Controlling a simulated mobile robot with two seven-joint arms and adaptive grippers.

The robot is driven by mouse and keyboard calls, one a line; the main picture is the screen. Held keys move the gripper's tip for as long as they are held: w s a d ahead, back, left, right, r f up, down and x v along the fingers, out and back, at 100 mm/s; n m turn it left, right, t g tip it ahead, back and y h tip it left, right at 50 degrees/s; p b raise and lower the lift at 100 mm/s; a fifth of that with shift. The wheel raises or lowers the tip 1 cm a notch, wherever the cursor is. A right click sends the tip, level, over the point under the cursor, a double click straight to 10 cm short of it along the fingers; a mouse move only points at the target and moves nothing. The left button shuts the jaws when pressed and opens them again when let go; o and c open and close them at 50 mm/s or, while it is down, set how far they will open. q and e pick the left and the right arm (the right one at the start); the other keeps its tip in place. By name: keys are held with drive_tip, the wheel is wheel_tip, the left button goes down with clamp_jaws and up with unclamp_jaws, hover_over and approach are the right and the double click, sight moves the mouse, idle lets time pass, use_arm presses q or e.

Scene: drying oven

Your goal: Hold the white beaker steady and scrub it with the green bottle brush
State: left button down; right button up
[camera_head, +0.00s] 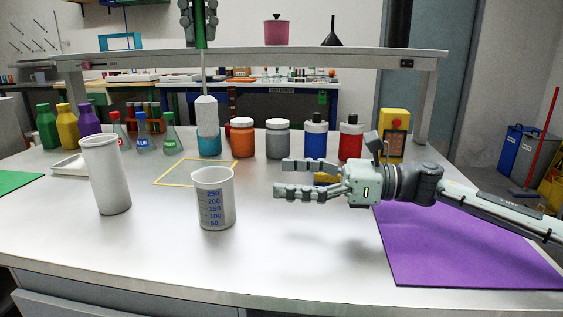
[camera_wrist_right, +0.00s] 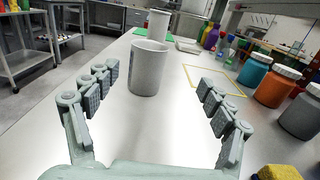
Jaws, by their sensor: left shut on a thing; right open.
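The white beaker (camera_head: 213,205), with blue volume marks, stands upright on the bench near the centre; the right wrist view also shows it (camera_wrist_right: 148,70). My right gripper (camera_head: 278,180) is open and empty, to the right of the beaker and pointing at it. In the right wrist view the beaker is ahead, between the spread fingers and apart from them (camera_wrist_right: 160,80). My left gripper (camera_head: 199,20) is shut on the green handle of the bottle brush (camera_head: 207,112). The brush hangs upright, white bristle head down, behind and above the beaker. Most of the left arm is out of view.
A tall white cylinder (camera_head: 108,180) stands left of the beaker. A yellow outlined square (camera_head: 165,183) lies behind it. Several bottles, jars and flasks line the back under a shelf (camera_head: 350,55). A purple mat (camera_head: 440,240) lies at right. The front bench is clear.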

sight(197, 176)
drive_tip(key=shift+s+a+n+g, duration=0.45)
drive_tip(key=shift+s+a, duration=0.2)
drive_tip(key=shift+a, duration=0.2)
drive_tip(key=a, duration=1.1)
drive_tip(key=shift+a, duration=0.25)
drive_tip(key=c, duration=1.2)
use_arm(q)
drive_tip(key=shift+f, duration=7.2)
